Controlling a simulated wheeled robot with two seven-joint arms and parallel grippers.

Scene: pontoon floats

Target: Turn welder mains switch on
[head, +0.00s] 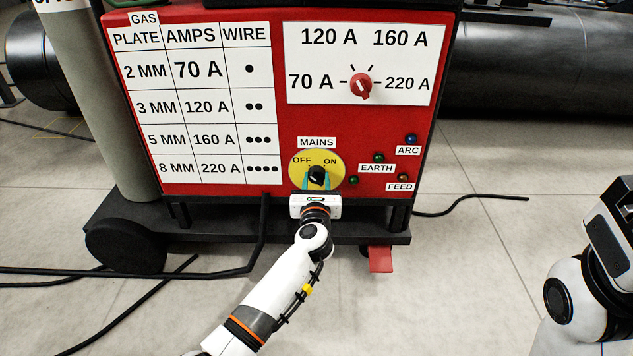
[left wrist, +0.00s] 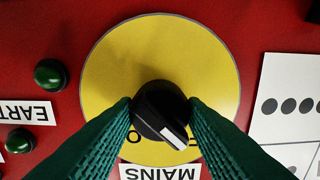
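The mains switch is a black knob (head: 316,174) on a yellow round plate (head: 333,162) marked OFF and ON, low on the red welder (head: 290,115). In the left wrist view, which is upside down, the knob (left wrist: 160,108) has a white pointer mark aimed at the OFF lettering. My left gripper (head: 316,182) has one green finger on each side of the knob, and both fingertips (left wrist: 160,104) appear to touch it. The fingers hide part of the ON lettering. My right gripper (head: 612,222) is at the right edge, partly cut off, away from the welder.
A red amperage knob (head: 361,86) sits above on a white panel. Small lamps beside the switch include the blue ARC lamp (head: 411,140) and green EARTH lamp (head: 379,157). A grey gas cylinder (head: 95,90) stands left. Black cables (head: 130,271) lie on the floor.

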